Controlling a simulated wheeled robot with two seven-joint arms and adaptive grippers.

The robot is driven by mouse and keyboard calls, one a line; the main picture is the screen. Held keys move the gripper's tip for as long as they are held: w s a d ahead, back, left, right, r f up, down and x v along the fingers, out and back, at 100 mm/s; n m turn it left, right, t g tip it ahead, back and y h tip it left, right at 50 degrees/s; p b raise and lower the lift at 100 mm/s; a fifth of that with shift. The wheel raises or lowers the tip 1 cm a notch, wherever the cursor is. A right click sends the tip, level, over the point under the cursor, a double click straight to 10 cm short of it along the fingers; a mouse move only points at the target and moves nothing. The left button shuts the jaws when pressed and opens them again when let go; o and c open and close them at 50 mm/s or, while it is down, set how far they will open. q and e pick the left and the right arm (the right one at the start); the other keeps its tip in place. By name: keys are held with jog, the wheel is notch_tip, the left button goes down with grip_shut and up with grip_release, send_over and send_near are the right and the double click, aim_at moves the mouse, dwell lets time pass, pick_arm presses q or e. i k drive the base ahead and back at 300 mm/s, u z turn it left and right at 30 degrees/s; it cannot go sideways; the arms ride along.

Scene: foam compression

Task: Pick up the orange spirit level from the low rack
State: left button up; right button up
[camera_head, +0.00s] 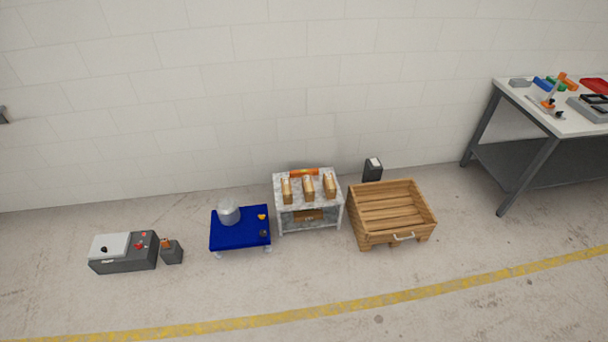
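The orange spirit level (304,173) lies along the back edge of the top of a low rack (292,214) with a pale marbled surface, close to the wall. Several tan wrapped blocks stand in a row in front of it, among them a left one (286,190), a middle one (308,188) and a right one (329,186). They hide part of the level's lower edge. A brown box (308,215) sits on the rack's lower shelf. Neither of my grippers is in view.
A blue low table (240,241) with a grey pot (228,212) stands left of the rack. A wooden crate (391,226) stands close on its right. A dark machine (124,262) is at far left, a workbench (570,128) at right. The front floor is clear.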

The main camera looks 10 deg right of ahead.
aim_at(298, 174)
jog(key=z, duration=0.1)
jog(key=i, duration=2.1)
jog(key=u, duration=0.55)
